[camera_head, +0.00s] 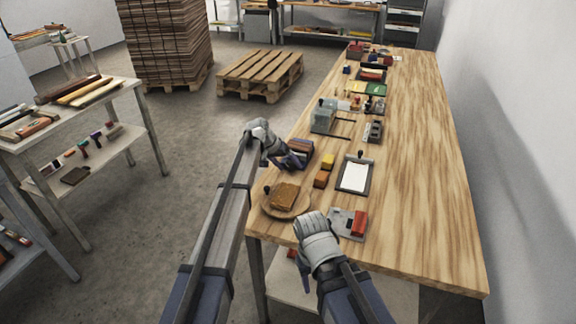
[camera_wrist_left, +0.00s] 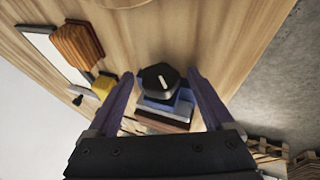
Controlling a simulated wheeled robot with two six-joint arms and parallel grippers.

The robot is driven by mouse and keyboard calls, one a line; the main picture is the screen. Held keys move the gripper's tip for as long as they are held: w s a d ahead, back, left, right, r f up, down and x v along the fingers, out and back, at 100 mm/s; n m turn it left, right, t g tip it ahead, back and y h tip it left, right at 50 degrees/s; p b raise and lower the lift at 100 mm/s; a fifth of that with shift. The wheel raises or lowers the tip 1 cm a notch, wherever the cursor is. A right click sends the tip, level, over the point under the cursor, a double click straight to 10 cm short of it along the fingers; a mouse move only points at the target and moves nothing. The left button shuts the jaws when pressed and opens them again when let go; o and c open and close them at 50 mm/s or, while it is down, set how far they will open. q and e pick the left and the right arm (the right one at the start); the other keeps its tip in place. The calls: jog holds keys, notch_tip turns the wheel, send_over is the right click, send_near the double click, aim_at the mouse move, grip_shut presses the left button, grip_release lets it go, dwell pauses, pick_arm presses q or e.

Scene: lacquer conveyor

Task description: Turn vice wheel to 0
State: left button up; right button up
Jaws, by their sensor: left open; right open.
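The vice wheel (camera_wrist_left: 153,73) is a black knob with a short white mark, on top of the blue vice (camera_wrist_left: 180,106) in the left wrist view. The mark slants toward the lower right there; no numbers are readable. My left gripper (camera_wrist_left: 163,80) is open, its purple fingers on either side of the wheel with visible gaps. In the head view, my left gripper (camera_head: 290,160) is at the table's left edge by the vice, largely covering it. My right gripper (camera_head: 303,270) is low near the table's front edge, apart from the vice.
On the wooden table (camera_head: 420,180) are a round board (camera_head: 274,207) with a brown block, a clipboard (camera_head: 354,175), small yellow and orange blocks (camera_head: 324,171), and a grey plate with a red block (camera_head: 358,223). The table's right side is clear.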

pick_arm(q)
jog(key=shift+r, duration=0.15)
jog(key=p+v, duration=0.6)
jog(key=v, duration=0.1)
jog(key=shift+r+p, duration=0.25)
jog(key=shift+p, duration=0.1)
jog(key=shift+a, duration=0.15)
